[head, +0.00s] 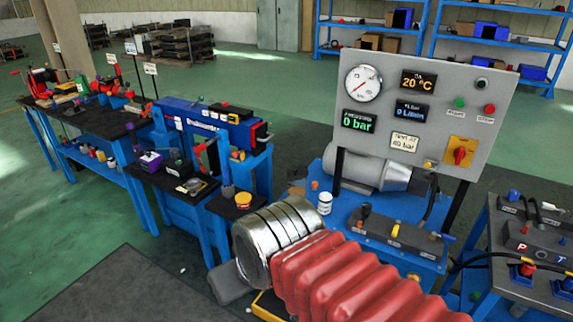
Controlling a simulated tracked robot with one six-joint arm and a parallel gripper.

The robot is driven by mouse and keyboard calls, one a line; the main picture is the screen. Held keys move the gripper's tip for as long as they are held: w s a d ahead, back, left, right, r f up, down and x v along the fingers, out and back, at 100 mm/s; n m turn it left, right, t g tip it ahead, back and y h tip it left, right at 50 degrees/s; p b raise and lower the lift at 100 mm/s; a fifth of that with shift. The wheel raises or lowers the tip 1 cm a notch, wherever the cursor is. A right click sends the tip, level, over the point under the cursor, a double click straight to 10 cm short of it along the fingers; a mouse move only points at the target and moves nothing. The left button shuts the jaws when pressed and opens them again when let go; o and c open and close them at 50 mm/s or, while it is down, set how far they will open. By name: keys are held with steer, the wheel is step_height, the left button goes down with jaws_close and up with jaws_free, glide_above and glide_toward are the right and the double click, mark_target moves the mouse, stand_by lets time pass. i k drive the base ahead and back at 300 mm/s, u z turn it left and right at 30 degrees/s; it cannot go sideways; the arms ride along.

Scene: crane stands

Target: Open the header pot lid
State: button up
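I cannot single out the header pot or its lid with certainty. A small yellow round piece (243,199) sits on a small dark-topped stand at the middle, beside an upright blue post (225,160). A white jar (324,203) stands on the blue bench to the right of that stand. My arm, with red bellows and a silver wrist, reaches in from the lower right and covers part of the floor and bench. A dark grey rounded part, possibly of my gripper (230,284), shows at the wrist's lower left. Its fingers are not clear, and no held object shows.
A grey gauge panel (424,105) stands over the blue bench, with dials reading 0 bar and 20 °C. A grey valve stand (500,250) is at right. Blue-legged workbenches (100,135) run along the left. Green floor (70,235) is open at lower left.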

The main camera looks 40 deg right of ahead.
mark_target(294, 173)
steer(key=z, duration=0.05)
steer(key=i, duration=0.9)
